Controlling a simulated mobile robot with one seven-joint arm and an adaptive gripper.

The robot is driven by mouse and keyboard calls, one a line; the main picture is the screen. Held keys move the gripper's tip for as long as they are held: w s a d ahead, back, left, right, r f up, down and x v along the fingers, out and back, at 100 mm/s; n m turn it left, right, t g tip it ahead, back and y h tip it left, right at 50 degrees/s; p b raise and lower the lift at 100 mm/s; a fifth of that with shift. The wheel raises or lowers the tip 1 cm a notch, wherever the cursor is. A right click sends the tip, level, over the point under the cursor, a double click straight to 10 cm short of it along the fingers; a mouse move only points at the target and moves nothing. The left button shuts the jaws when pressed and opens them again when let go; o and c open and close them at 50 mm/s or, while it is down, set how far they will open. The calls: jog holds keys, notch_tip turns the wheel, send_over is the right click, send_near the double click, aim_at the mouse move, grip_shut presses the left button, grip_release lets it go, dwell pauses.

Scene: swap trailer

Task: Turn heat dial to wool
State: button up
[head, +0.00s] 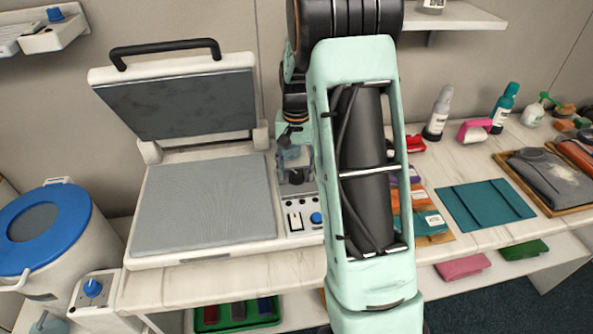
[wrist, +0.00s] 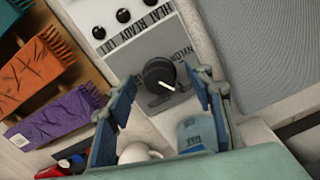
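The heat dial (wrist: 159,75) is a round black knob with a white pointer line, on the light control panel (wrist: 118,50) of the press. In the wrist view the pointer points to the lower right. A label reading roughly NYLON shows beside the dial; I cannot make out a wool mark. My gripper (wrist: 163,78) is open, with one blue finger to each side of the dial. I cannot tell whether the fingers touch it. In the head view my gripper (head: 293,158) is above the panel, partly hidden by my arm.
The open press has a grey lower plate (head: 205,205) left of the panel and a raised lid (head: 180,100). A white switch (head: 295,221) and blue knob (head: 316,218) sit at the panel's front. Coloured patches (wrist: 62,120) lie beside the panel.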

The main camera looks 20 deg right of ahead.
aim_at(297, 173)
notch_tip(297, 173, up, 12)
dwell(0.6)
dwell(0.4)
